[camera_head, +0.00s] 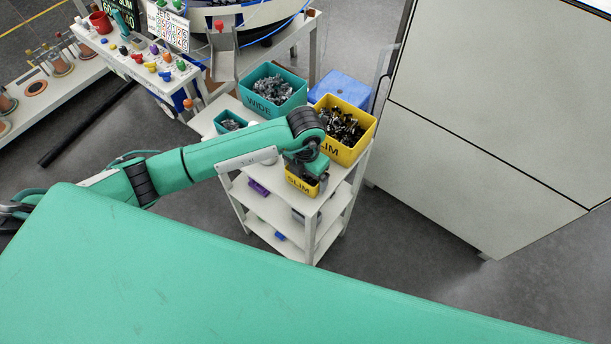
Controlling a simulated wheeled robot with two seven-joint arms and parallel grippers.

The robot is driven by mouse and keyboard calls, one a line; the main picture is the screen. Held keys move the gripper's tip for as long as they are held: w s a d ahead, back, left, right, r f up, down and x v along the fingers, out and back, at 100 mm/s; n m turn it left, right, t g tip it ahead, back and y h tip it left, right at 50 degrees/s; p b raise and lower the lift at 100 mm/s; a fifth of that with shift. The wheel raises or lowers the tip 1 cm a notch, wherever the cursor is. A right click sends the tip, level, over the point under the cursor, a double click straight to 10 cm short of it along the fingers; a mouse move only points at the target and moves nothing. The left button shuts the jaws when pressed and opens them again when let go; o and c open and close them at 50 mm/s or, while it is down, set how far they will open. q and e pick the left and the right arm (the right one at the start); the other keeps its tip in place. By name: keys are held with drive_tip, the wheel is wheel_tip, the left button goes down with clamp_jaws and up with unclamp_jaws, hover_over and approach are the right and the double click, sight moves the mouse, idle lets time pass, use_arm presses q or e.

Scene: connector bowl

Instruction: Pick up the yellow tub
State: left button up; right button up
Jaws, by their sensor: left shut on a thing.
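The small yellow tub (300,183), marked SLIM, is at the front edge of the top shelf. My left gripper (311,167) reaches down over it from the left and is shut on it. The wrist and gripper hide the tub's upper back part and most of its inside. I cannot tell whether the tub touches the shelf or is just above it. My right gripper is not in view.
A larger yellow SLIM bin (363,148) with dark connectors stands close behind. A teal WIDE bin (278,106), a small teal tub (225,125) and a blue box (342,89) share the white shelf unit (200,122). A large grey cabinet (470,130) stands right.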

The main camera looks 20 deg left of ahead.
use_arm(q)
drive_tip(key=shift+r, duration=0.1)
drive_tip(key=shift+r, duration=0.65)
wheel_tip(320, 180, up, 18)
drive_tip(key=b, duration=0.3)
drive_tip(key=shift+r+b, duration=0.25)
drive_tip(key=shift+b, duration=0.05)
